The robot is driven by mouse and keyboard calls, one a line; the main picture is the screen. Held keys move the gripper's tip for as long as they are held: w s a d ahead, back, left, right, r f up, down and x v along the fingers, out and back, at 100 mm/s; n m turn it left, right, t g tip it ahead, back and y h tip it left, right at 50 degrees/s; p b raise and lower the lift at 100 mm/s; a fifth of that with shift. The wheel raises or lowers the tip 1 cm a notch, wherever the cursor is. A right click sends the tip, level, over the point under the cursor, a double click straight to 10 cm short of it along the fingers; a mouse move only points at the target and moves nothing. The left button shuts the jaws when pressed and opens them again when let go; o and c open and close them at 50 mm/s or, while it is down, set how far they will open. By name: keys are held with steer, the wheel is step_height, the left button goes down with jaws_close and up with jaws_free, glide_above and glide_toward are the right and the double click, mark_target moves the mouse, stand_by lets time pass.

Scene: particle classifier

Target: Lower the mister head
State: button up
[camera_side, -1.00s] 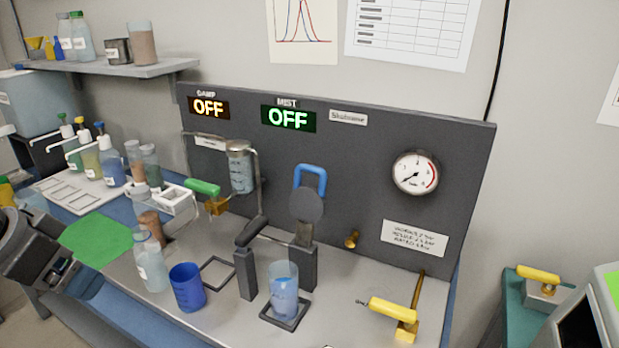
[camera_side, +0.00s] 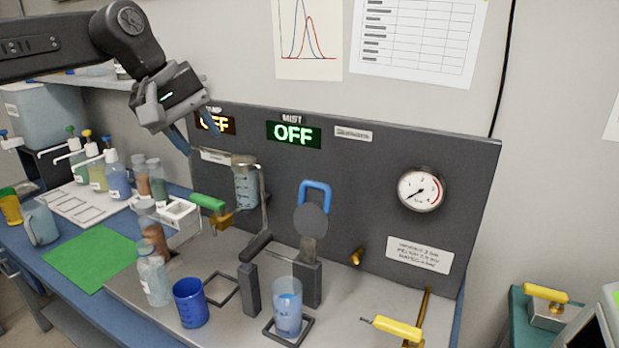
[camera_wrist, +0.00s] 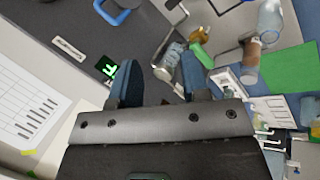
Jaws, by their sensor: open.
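A clear capped canister (camera_side: 246,187) on a bent metal tube in front of the dark panel looks like the mister head. It stands upright, and its cap (camera_wrist: 161,73) shows between my fingers in the wrist view. My gripper (camera_side: 200,138) is open and empty, above and left of the canister, apart from it in the side view. The wrist view shows both blue fingers of my gripper (camera_wrist: 157,60) spread. A green-handled brass valve (camera_side: 207,202) sits left of the canister. The MIST display (camera_side: 293,134) reads OFF.
A blue handle with a grey disc (camera_side: 311,205) stands right of the canister. A beaker (camera_side: 287,308), a blue cup (camera_side: 190,303) and a clear bottle (camera_side: 153,280) stand in front. A yellow-handled valve (camera_side: 397,328) is at front right. A wall shelf (camera_side: 85,78) lies behind my arm.

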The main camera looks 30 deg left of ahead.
steer(key=w+d+n, duration=0.2)
steer(key=w+n, duration=0.1)
steer(key=w, duration=0.4)
steer(key=n+g+h, duration=0.1)
steer(key=n+h, duration=0.1)
steer(key=n, duration=0.2)
glide_toward(312, 182)
steer(key=x, duration=0.9)
steer(key=shift+r, duration=0.1)
jaws_close()
